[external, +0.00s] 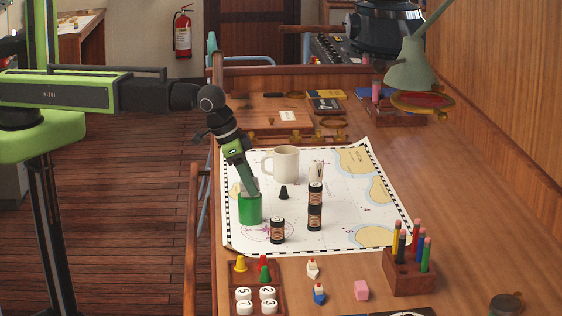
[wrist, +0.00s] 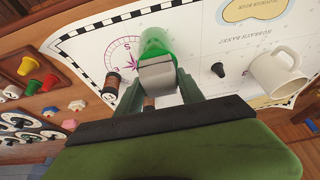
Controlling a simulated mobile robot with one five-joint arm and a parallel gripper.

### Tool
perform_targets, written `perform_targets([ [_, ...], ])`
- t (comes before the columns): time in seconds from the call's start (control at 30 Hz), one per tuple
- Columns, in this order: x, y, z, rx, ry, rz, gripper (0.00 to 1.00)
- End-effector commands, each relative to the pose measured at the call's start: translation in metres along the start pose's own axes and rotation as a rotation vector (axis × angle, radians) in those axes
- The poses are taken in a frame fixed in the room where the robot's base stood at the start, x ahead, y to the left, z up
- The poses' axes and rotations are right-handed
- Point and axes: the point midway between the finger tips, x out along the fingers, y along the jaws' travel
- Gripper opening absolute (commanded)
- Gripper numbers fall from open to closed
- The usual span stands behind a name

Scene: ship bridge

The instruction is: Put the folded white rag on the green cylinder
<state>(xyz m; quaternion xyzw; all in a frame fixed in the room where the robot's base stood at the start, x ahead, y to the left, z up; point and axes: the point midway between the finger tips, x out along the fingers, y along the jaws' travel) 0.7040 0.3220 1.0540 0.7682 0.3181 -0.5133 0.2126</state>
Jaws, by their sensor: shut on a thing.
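The green cylinder (external: 250,210) stands upright on the chart, toward its left edge. My gripper (external: 249,188) points down right over its top. In the wrist view my gripper (wrist: 159,82) is shut on the folded white rag (wrist: 157,75), a pale grey-white block between the two fingers. The green cylinder (wrist: 154,42) shows just beyond the rag. In the external view the rag is mostly hidden by the fingers, at the cylinder's top. I cannot tell whether it touches the cylinder or hangs just above it.
On the chart (external: 330,235) stand a short dark-capped cylinder (external: 277,230), a taller one (external: 315,206), a black cone (external: 284,192) and a cream mug (external: 281,164). A pencil block (external: 409,275) and game pieces are nearer the front. The chart's right side is clear.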

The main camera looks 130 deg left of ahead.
Motion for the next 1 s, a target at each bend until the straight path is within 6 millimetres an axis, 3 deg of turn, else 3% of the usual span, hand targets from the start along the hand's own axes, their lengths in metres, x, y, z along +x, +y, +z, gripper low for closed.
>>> perform_targets([
  [0.03, 0.003, 0.000, 0.001, 0.000, 0.000, 0.000, 0.05],
  [0.07, 0.003, 0.000, 0.001, 0.000, 0.000, 0.000, 0.46],
  [0.23, 0.002, 0.000, 0.001, 0.000, 0.000, 0.000, 0.67],
  [0.67, -0.008, 0.000, -0.001, 0.000, 0.000, 0.000, 0.67],
  [0.87, -0.043, 0.000, -0.003, 0.000, 0.000, 0.000, 0.67],
  [1.0, -0.077, -0.001, -0.004, 0.000, 0.000, 0.000, 0.67],
])
